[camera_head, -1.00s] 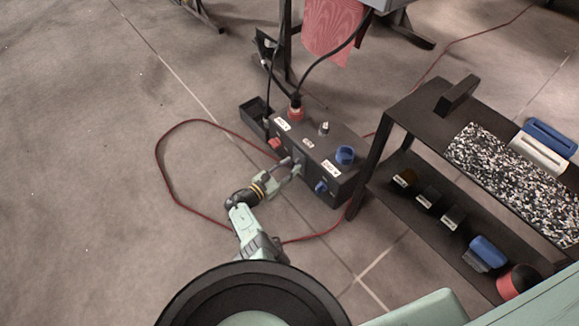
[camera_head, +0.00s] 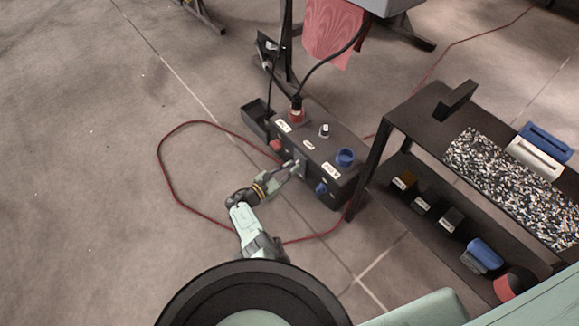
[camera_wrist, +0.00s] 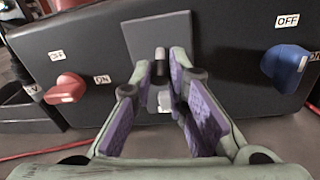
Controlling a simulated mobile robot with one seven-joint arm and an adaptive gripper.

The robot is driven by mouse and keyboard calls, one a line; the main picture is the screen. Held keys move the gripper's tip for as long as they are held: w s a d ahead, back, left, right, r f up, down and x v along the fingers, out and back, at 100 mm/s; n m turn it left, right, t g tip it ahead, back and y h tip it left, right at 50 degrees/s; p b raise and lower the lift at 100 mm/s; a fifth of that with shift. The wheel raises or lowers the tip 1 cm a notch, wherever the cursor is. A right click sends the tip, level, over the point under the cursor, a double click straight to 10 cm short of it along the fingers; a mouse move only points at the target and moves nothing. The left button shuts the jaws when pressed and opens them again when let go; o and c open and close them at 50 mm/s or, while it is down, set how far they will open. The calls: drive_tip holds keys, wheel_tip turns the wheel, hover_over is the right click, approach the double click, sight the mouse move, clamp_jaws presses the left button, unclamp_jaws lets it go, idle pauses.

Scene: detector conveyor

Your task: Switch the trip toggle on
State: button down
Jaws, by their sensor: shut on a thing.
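The trip toggle (camera_wrist: 161,62) is a small dark lever with a pale tip on a grey plate (camera_wrist: 178,28) on the front of a black box (camera_head: 331,148). In the wrist view it stands between the fingertips of my gripper (camera_wrist: 163,66), which is closed in on it from both sides. A small pale square lies below the lever, between the purple finger pads. In the head view my gripper (camera_head: 297,168) reaches the box front, and its fingertips hide the toggle. I cannot read a toggle label.
A red knob (camera_wrist: 66,88) with OFF and ON labels is left of the plate. A blue knob (camera_wrist: 287,68) is to its right. A red plug (camera_head: 296,115) and blue socket (camera_head: 345,156) are on top. A black shelf (camera_head: 403,122) stands close right; a red cable loops across the floor.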

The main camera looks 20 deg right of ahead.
sight(296, 162)
wheel_tip(296, 162, up, 2)
drive_tip(key=g+y+p, duration=0.1)
drive_tip(key=y+p, duration=0.1)
drive_tip(key=p, duration=0.3)
drive_tip(key=shift+r, duration=0.1)
drive_tip(key=shift+w+d+r+m+g+y+p, duration=0.15)
drive_tip(key=shift+r+g+y+p, duration=0.25)
drive_tip(key=shift+y+p, duration=1.1)
drive_tip(key=shift+s+d+r+m+g+y+p, duration=0.15)
drive_tip(key=shift+g+y+p, duration=0.4)
drive_tip(key=shift+p, duration=1.85)
drive_tip(key=shift+w+d+r+g+y+p, duration=0.15)
drive_tip(key=shift+r+g+y+p, duration=0.2)
drive_tip(key=shift+y+p, duration=1.2)
drive_tip(key=shift+p, duration=0.5)
drive_tip(key=c, duration=1.6)
unclamp_jaws()
drive_tip(key=shift+o, duration=0.2)
